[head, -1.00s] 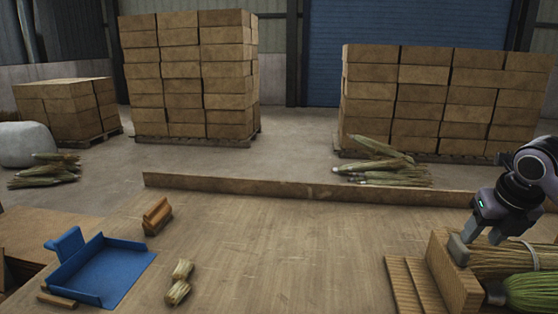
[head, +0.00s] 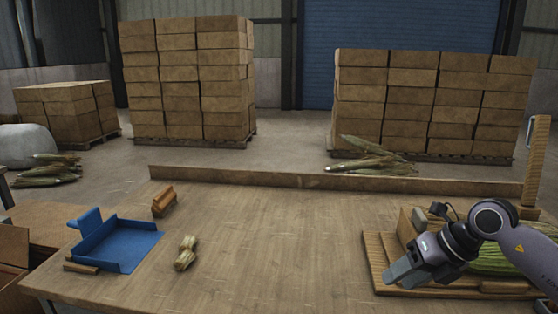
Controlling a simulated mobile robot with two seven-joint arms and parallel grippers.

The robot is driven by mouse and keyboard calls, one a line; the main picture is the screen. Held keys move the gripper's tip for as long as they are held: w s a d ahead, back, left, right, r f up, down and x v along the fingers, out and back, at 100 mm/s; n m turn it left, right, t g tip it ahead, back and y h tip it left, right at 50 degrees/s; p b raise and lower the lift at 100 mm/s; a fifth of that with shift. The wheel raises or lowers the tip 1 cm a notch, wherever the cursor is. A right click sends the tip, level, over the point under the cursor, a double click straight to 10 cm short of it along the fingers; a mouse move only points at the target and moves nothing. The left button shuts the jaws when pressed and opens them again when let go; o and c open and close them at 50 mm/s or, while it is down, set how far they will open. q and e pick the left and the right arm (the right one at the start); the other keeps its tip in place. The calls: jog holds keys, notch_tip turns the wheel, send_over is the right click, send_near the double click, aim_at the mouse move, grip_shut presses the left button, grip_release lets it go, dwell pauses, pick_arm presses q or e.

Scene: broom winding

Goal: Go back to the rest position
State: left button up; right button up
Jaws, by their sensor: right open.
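My right gripper (head: 418,242) is in the head view at the right, over the left part of a wooden rack (head: 376,262) on the workbench. Its grey fingers are apart and I see nothing between them. Broom straw (head: 500,258), partly green, lies in the rack behind and under my right forearm, which hides part of it. My left gripper is out of view.
The workbench (head: 270,240) is mostly clear in the middle. A low ledge (head: 320,180) runs along the back. A wooden post (head: 537,160) stands at the right.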

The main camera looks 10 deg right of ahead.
jog(key=s+a+m+t+y, duration=0.2)
jog(key=s+a+m+y, duration=0.1)
jog(key=a+y, duration=0.4)
jog(key=s+a+m+t+y, duration=0.1)
jog(key=s+a+m+y, duration=0.2)
jog(key=a, duration=0.6)
jog(key=s+d+f+m+t+h+p, duration=0.1)
jog(key=d+f+m+t+h, duration=0.3)
jog(key=m, duration=0.6)
jog(key=s+d+f+m+t+h+p, duration=0.1)
jog(key=s+d+f+m+t+h, duration=0.1)
jog(key=f+m+t+h, duration=0.6)
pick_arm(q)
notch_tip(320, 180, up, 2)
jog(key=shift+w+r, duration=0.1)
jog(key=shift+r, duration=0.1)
pick_arm(e)
jog(key=s+d+f+m+g+h, duration=0.1)
jog(key=s+f+m+g, duration=0.7)
jog(key=s+f, duration=0.4)
jog(key=shift+s+d+m+g, duration=0.2)
jog(key=shift+d+m+g, duration=0.1)
jog(key=shift+m, duration=0.5)
jog(key=shift+f, duration=0.1)
